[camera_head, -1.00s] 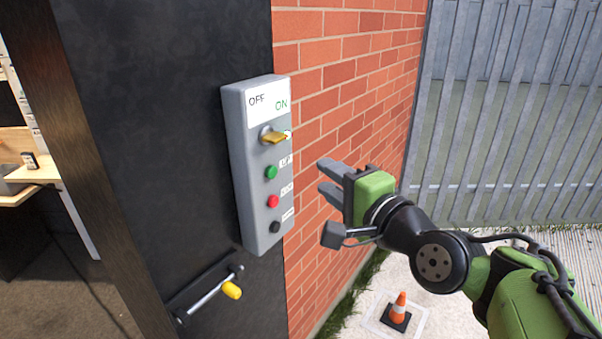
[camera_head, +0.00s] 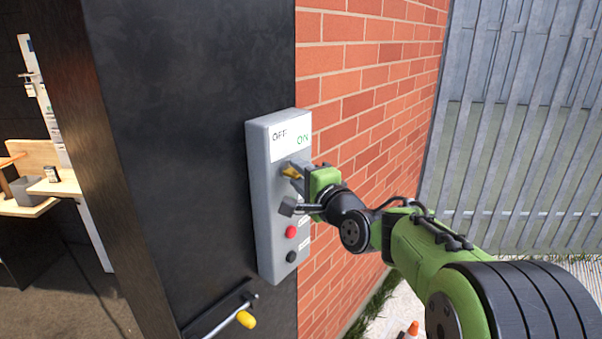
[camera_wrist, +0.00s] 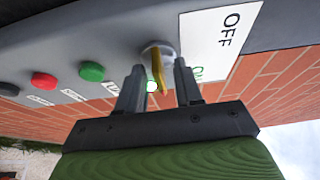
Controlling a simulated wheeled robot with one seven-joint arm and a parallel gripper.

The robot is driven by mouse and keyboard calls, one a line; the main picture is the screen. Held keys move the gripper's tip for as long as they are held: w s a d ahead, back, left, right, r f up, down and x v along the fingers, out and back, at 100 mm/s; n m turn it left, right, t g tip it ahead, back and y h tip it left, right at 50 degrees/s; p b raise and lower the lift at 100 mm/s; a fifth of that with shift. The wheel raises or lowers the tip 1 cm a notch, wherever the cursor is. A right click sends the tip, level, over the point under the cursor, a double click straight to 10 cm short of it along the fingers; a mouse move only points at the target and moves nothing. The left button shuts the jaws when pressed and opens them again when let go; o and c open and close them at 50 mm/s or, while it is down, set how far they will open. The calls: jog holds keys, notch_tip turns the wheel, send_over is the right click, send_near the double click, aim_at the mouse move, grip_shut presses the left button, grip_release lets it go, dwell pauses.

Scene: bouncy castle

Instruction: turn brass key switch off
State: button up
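The brass key switch (camera_head: 291,172) sits on the upper part of a grey control box (camera_head: 262,215), below a white label reading OFF on the left and ON on the right. In the wrist view the brass key (camera_wrist: 158,70) shows between the two fingers of my gripper (camera_wrist: 160,88). The fingers stand apart, one on each side of the key, with visible gaps to it. In the head view my gripper (camera_head: 295,180) is at the key, and its green body partly covers the box's right edge. The key's handle points toward the ON side.
Below the key are a green button (camera_wrist: 92,71), a red button (camera_head: 291,232) and a black button (camera_head: 291,257). A brick wall (camera_head: 365,90) stands to the right, a dark panel (camera_head: 190,130) to the left.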

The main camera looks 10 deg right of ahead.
grip_shut()
